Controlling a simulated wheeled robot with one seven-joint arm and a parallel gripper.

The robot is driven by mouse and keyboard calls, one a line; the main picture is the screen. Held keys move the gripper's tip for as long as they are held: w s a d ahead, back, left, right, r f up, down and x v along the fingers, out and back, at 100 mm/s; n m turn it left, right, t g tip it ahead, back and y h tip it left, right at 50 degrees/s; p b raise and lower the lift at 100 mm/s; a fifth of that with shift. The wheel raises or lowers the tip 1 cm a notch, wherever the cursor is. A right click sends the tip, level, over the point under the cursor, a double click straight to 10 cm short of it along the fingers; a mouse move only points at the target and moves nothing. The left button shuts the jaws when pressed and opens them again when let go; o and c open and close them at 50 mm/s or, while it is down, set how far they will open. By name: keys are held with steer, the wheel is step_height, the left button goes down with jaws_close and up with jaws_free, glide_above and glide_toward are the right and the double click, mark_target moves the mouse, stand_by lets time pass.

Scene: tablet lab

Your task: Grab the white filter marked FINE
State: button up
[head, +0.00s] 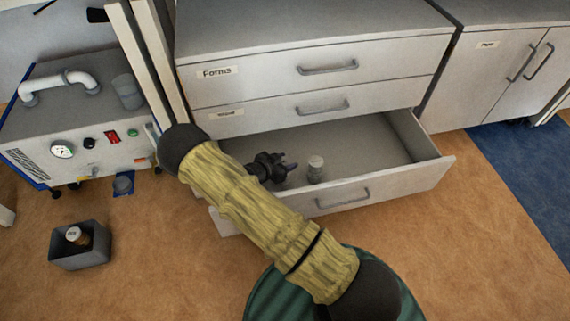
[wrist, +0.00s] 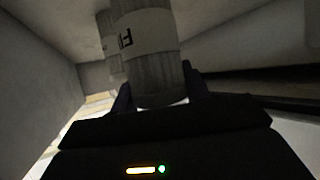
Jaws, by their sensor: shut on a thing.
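My gripper (head: 284,168) is low inside the open bottom drawer (head: 438,172). In the wrist view its two fingers (wrist: 157,95) are shut on a pale ribbed cylindrical filter (wrist: 150,80), one finger on each side. The filter's white band shows a dark letter F; the rest of the word is turned out of sight. A second similar cylinder (wrist: 106,40) stands behind it at the left. In the head view one whitish filter (head: 316,168) stands upright in the drawer just right of my gripper; I cannot tell which of the two it is.
The drawer's walls surround my gripper, with bare floor to the right. Closed drawers, one marked Forms (head: 270,72), are above. A grey bin (head: 80,260) holding a white-capped brown item sits on the floor at left, near a pump machine (head: 85,135).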

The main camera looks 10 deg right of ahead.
step_height(320, 180, up, 8)
steer(key=p, duration=0.3)
steer(key=shift+f+p, duration=0.25)
steer(key=shift+p, duration=0.05)
